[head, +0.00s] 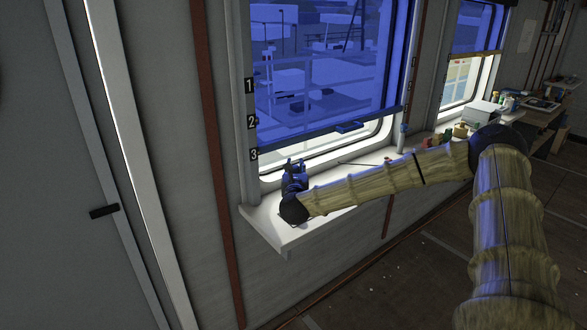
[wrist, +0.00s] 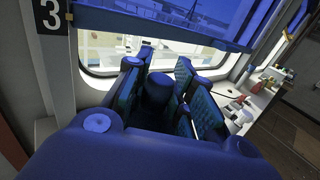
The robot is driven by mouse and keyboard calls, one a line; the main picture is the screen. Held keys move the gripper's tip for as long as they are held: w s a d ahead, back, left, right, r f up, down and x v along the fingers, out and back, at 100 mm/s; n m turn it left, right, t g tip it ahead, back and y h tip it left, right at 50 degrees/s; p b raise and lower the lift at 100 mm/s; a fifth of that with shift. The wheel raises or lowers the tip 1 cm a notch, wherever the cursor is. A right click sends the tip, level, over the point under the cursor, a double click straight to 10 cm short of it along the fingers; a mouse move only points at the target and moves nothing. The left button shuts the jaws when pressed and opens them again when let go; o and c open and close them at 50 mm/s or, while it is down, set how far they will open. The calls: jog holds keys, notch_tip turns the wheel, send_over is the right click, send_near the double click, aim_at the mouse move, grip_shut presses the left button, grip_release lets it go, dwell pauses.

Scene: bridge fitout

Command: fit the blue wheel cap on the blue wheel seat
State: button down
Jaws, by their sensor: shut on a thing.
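My gripper (head: 294,172) is over the left end of the white window sill, at the end of my outstretched arm. In the wrist view my gripper (wrist: 163,80) has its fingers on both sides of a dark blue rounded piece, which looks like the blue wheel cap (wrist: 159,87). It is shut on this piece. The cap's lower part is hidden by the fingers and the gripper body. In the head view I cannot make the cap out from the gripper. I cannot pick out the blue wheel seat in either view.
The white sill (head: 268,230) runs under the window. A blue blind (head: 320,70) with a pull bar (head: 350,127) hangs above it, beside marks 1, 2 and 3. Several small items (head: 460,131) stand farther right along the sill. A thin rod lies right of my gripper.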

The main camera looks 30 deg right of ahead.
jog(key=shift+d+f, duration=0.1)
jog(key=shift+d, duration=0.15)
jog(key=shift+s+a+b, duration=0.1)
jog(key=shift+s+b, duration=0.1)
jog(key=shift+b, duration=0.5)
notch_tip(320, 180, down, 5)
jog(key=b, duration=0.5)
jog(key=shift+a+r+b, duration=0.1)
jog(key=shift+r+b, duration=0.1)
jog(key=shift+b, duration=0.5)
jog(key=shift+f, duration=0.25)
jog(key=shift+f+b, duration=1.4)
jog(key=shift+b, duration=0.7)
jog(key=shift+f+b, duration=1.6)
jog(key=shift+b, duration=0.4)
dwell(0.9)
